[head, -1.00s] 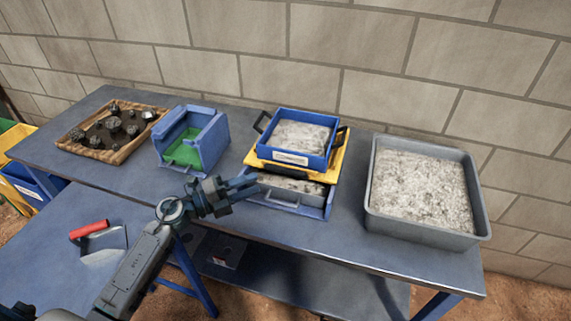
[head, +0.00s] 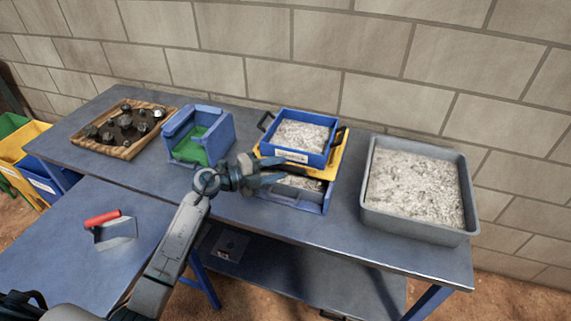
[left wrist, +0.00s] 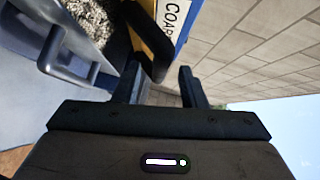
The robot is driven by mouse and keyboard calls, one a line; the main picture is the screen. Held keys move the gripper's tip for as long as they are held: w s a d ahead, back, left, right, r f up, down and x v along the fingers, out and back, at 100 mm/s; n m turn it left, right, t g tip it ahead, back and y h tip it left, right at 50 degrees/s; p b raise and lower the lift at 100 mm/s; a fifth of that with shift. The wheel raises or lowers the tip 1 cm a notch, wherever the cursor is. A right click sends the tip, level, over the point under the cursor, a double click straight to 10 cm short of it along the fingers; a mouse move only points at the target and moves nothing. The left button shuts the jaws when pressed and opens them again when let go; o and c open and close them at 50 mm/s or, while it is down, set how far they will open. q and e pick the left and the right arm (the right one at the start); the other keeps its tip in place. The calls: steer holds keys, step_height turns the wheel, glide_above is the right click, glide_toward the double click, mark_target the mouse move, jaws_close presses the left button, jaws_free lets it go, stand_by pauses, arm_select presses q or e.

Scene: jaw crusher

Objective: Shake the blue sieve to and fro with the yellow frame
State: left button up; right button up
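The blue sieve (head: 326,150), holding pale crushed stone, sits on the yellow frame (head: 337,166). A white label, partly read as "COAR", faces front and shows beside the blue wall in the left wrist view (left wrist: 188,22). The yellow frame stands over a blue base (head: 312,205) with a pan of stone inside. My left gripper (head: 284,172) is at the frame's front left. In the left wrist view its two fingers (left wrist: 160,84) are apart, with the frame's black front handle (left wrist: 152,50) close ahead of the gap. I cannot tell whether they touch. My right gripper is out of view.
A large grey tray of stone (head: 468,200) stands to the right. A blue box with green inside (head: 226,130) and a wooden tray of dark rocks (head: 82,148) stand left. A red-handled scraper (head: 102,218) lies on the nearer table. A block wall stands behind.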

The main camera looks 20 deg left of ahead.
arm_select(q)
steer(key=shift+x, duration=1.1)
steer(key=shift+w+d, duration=0.2)
steer(key=shift+d, duration=0.05)
steer(key=shift+f, duration=0.1)
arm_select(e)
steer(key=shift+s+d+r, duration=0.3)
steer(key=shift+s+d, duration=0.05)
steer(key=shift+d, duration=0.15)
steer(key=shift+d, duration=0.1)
arm_select(q)
steer(key=shift+c, duration=0.2)
